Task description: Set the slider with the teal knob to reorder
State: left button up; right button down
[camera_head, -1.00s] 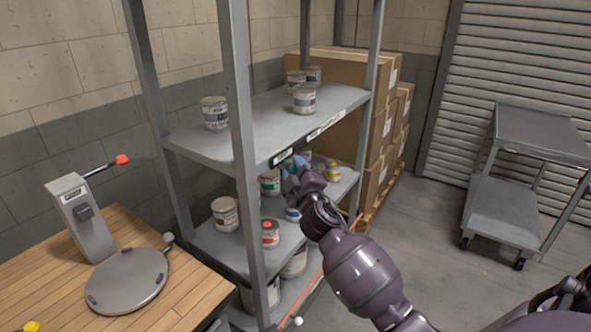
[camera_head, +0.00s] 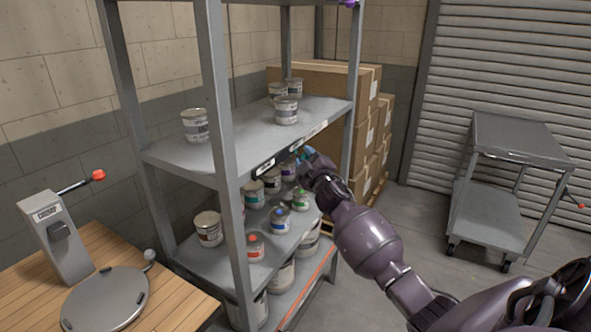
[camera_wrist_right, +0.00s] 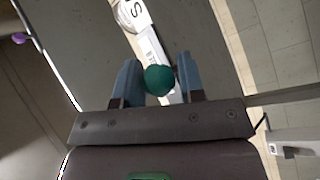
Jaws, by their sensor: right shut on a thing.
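The teal knob (camera_wrist_right: 159,80) is a round ball between the two blue fingers of my right gripper (camera_wrist_right: 158,82) in the right wrist view. The gripper is shut on it. In the head view my right gripper (camera_head: 303,156) is at the front edge of the shelving unit's middle shelf (camera_head: 250,135), below its labels. The slider's knob is hidden there by the fingers. The label wording is too small to read in the head view. My left gripper is not in view.
Cans, including one with a blue lid (camera_head: 280,220), stand on the lower shelf close below my right gripper. A shelf post (camera_head: 222,130) rises to the left. A workbench (camera_head: 100,245) is at the left, a grey cart (camera_head: 515,140) at the right.

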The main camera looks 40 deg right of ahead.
jog(key=shift+w+d+r, duration=0.2)
jog(key=shift+w+d, duration=0.05)
jog(key=shift+d, duration=0.4)
jog(key=shift+r, duration=0.15)
jog(key=shift+d, duration=0.1)
jog(key=c, duration=1.1)
grip_release()
jog(key=o, duration=0.3)
jog(key=shift+d, duration=0.1)
jog(key=shift+f, duration=0.2)
jog(key=shift+s+a+f, duration=0.15)
jog(key=shift+s+a, duration=0.05)
jog(key=shift+s, duration=0.1)
jog(key=v, duration=1)
